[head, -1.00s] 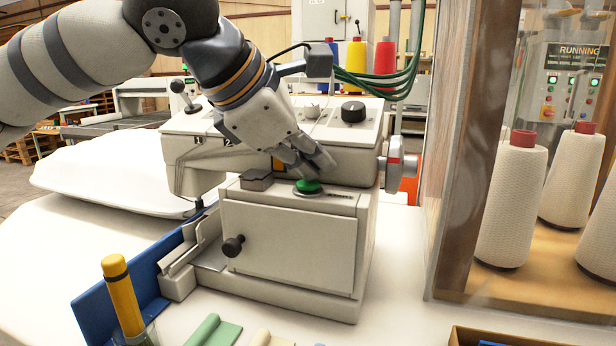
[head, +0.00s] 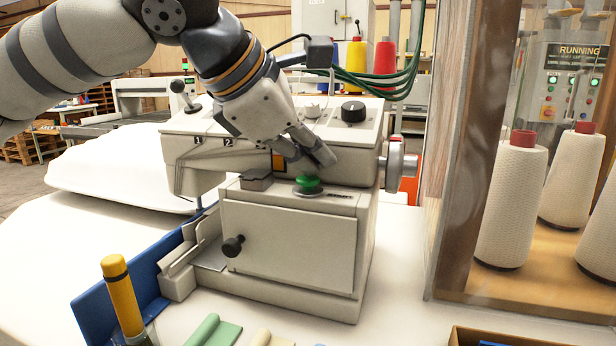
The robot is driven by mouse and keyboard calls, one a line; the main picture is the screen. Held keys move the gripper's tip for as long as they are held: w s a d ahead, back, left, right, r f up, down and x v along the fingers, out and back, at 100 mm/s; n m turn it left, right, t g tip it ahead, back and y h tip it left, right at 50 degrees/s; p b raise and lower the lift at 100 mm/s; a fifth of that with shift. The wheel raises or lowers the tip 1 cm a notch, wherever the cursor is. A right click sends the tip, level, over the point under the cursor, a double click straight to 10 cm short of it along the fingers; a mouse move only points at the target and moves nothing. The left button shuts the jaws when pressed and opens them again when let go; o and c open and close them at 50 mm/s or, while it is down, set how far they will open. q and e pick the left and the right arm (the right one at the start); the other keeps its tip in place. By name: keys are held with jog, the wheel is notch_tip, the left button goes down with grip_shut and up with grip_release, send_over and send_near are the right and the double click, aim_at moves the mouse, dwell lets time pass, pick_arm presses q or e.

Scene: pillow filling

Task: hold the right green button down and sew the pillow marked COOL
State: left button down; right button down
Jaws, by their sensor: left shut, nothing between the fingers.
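A green button (head: 308,184) sits on top of the beige sewing machine (head: 290,244), on the right part of its lower block. My left gripper (head: 318,160) is shut and empty. Its fingertips are just above and beside the button, and the button's top now shows clear of them. A white pillow (head: 120,176) lies on the table to the left, behind the machine. No COOL marking can be read on it. My right gripper does not show.
A blue guide (head: 108,292) and a yellow-handled tool (head: 121,293) stand at the front left. Green and cream rolls (head: 213,331) lie at the front edge. A wood-framed clear case with white thread cones (head: 511,200) closes off the right side.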

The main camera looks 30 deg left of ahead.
aim_at(312, 180)
pick_arm(q)
jog(key=shift+r, duration=0.6)
jog(key=shift+r, duration=2.5)
